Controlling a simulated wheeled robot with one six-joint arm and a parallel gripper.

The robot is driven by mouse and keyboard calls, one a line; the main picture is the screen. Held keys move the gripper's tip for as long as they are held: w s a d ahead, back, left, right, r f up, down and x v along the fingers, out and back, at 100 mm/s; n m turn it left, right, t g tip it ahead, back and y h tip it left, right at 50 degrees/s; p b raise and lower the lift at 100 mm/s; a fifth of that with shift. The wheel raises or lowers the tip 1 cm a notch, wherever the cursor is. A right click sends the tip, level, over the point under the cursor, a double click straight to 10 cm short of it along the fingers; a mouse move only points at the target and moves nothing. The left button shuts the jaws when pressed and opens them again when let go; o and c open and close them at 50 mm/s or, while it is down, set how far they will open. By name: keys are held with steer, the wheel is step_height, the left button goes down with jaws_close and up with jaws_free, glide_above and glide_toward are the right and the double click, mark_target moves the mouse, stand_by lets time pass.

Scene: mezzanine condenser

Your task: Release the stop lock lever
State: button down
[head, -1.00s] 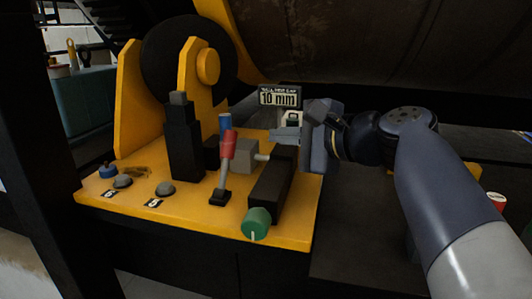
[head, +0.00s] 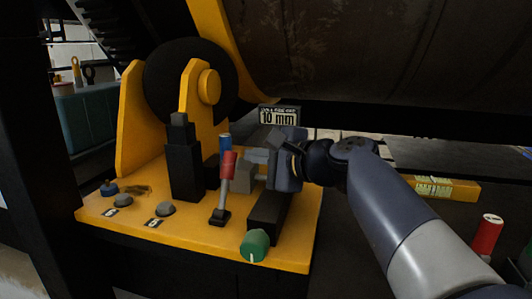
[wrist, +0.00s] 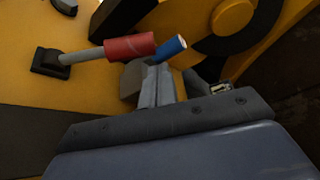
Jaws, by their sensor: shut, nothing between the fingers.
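A lever with a red handle (head: 228,164) and grey shaft stands nearly upright from a black base on the yellow console (head: 120,217). A blue-tipped part (head: 224,143) stands just behind it. No readable label shows which one is the stop lock lever. Both also appear in the wrist view, the red handle (wrist: 130,46) and the blue tip (wrist: 170,47) beside each other. My gripper (head: 257,156) is shut and empty, to the right of both. In the wrist view its fingertips (wrist: 157,78) are close to the blue tip; I cannot tell whether they touch.
A grey block (head: 243,177) and a long black housing (head: 268,214) with a green knob (head: 255,245) lie below my gripper. A 10 mm sign (head: 279,117) stands behind. Left are black stepped blocks (head: 183,170) and push buttons. A red cylinder (head: 487,234) stands far right.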

steer(key=shift+x, duration=1.55)
steer(key=shift+s, duration=0.15)
steer(key=shift+s+a+r+n+b, duration=0.15)
steer(key=shift+n+b, duration=0.15)
steer(key=shift+b, duration=0.3)
steer(key=shift+s+r+t+b, duration=0.1)
steer(key=shift+s+t+b, duration=0.05)
steer(key=shift+t+b, duration=0.2)
steer(key=shift+s+r+n+b, duration=0.1)
steer(key=shift+s+n+b, duration=0.2)
steer(key=shift+b, duration=0.35)
steer(key=s+a+r+n+t+y+b, duration=0.2)
steer(key=s+n+b, duration=0.6)
steer(key=b, duration=1.1)
steer(key=shift+s+a+t+y, duration=0.35)
steer(key=shift+s+a+y, duration=0.45)
steer(key=shift+s+a, duration=0.15)
